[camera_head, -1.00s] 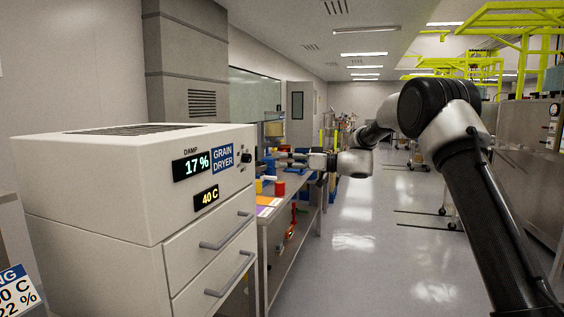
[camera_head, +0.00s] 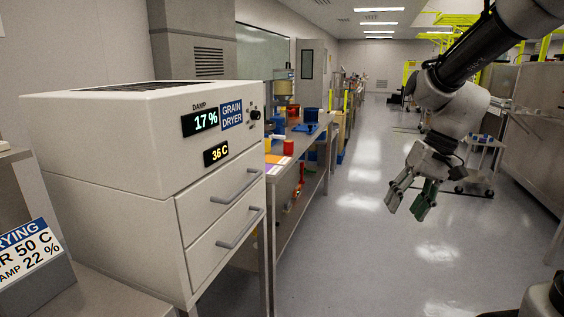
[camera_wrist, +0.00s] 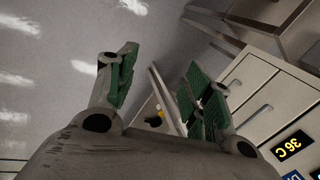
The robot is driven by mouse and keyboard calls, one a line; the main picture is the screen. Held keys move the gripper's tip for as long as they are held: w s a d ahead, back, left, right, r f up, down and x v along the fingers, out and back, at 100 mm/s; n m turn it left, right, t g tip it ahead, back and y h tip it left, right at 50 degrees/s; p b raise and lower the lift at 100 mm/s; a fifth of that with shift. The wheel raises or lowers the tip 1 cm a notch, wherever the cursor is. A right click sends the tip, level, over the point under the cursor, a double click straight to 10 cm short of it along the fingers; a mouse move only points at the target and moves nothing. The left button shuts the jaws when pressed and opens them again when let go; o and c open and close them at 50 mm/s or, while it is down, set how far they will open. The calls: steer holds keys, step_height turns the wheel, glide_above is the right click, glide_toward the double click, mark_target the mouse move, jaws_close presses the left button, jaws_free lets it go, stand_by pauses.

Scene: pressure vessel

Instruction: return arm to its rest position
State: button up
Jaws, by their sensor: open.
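My gripper (camera_head: 410,195) hangs at the right in the head view, over the open aisle floor. Its fingers point down and to the left, spread apart with nothing between them. In the wrist view my gripper (camera_wrist: 160,85) also shows open and empty, with green pads on the fingers. It touches nothing. My arm bends down from the upper right of the head view.
A white grain dryer (camera_head: 150,150) with two shut drawers stands at the left, its displays reading 17 % and 36 C. A bench (camera_head: 325,125) with coloured items runs behind it. A wheeled cart (camera_head: 482,160) stands beyond my arm. The aisle floor (camera_head: 350,240) is clear.

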steer(key=s+d+r+t+h, duration=0.1)
steer(key=s+d+r+t, duration=0.1)
steer(key=s+d, duration=0.2)
steer(key=s+d+r+t+h, duration=0.2)
steer(key=s+d+r, duration=0.1)
steer(key=s, duration=0.8)
steer(key=shift+d+r+n+h, duration=0.25)
steer(key=shift+d+n+h, duration=0.05)
steer(key=shift+d, duration=0.3)
